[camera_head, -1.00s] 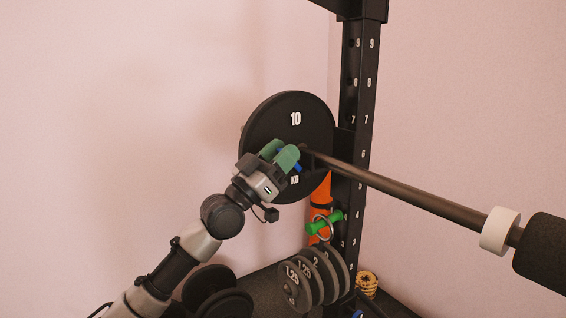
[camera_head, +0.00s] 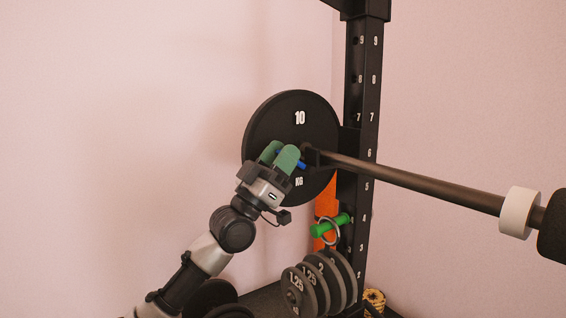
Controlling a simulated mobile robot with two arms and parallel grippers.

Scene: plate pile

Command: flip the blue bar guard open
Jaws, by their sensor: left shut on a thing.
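The blue bar guard (camera_head: 301,165) shows as a small blue piece at the plate's centre, partly hidden behind the green fingertips of my left gripper (camera_head: 279,157). The gripper is shut on the guard, in front of the black 10 KG plate (camera_head: 300,107). The bar (camera_head: 400,178) runs from the plate's centre to the right, past the black upright (camera_head: 362,90). How far the guard is turned cannot be seen. My right gripper is not in view.
A white collar (camera_head: 518,212) sits on the bar at the right. Below are a green-handled pin (camera_head: 331,225) with a ring, an orange post (camera_head: 325,205), several small plates (camera_head: 318,285) and a yellow coil (camera_head: 374,299). The wall at left is free.

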